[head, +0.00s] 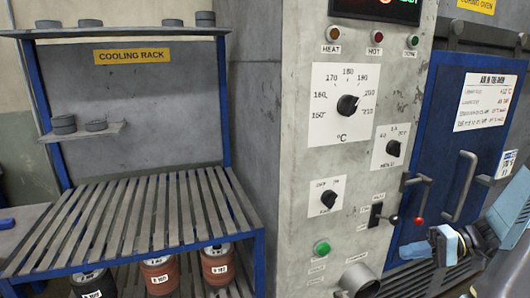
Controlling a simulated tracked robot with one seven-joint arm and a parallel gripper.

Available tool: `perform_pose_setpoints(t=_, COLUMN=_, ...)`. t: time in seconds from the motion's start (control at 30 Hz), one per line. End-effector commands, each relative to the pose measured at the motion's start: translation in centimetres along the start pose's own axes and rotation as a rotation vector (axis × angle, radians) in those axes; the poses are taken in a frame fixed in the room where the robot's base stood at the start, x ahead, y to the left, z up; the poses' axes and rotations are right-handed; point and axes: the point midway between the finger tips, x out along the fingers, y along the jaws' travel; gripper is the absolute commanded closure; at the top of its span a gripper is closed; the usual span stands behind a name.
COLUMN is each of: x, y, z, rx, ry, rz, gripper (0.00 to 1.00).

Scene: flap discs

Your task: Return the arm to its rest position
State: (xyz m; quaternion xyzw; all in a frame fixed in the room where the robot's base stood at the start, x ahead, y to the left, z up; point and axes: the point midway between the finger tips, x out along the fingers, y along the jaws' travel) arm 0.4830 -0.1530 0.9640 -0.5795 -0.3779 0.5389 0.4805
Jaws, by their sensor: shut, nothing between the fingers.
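My light-blue arm (508,217) comes in from the right edge, low in the head view. My gripper (440,241) is at its left end, shut and empty, in front of the lower part of the blue oven door (447,150). I cannot tell the gap in depth between my gripper and the door or lever. Part of my arm is cut off by the frame edge.
The grey control panel (325,165) has dials, a switch and a green button (322,248). A pipe stub (358,280) sticks out below. On the left stands the slatted cooling rack (130,220), with dark discs on its shelves and labelled reddish and dark rolls (160,277) underneath.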

Motion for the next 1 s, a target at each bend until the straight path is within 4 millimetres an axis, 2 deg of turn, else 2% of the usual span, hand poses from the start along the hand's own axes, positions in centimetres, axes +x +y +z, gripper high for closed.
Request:
perform_pose_setpoints(t=0.2, x=2.7, y=-2.6, z=0.9, rx=0.037, ry=-0.126, rz=0.243, gripper=1.0)
perform_pose_setpoints(t=0.5, x=5.2, y=-6.1, z=2.5, rx=0.044, ry=-0.206, rz=0.567, gripper=1.0)
perform_pose_setpoints(t=1.0, x=7.5, y=-12.9, z=5.7, rx=-0.082, ry=-0.125, rz=1.026, gripper=1.0)
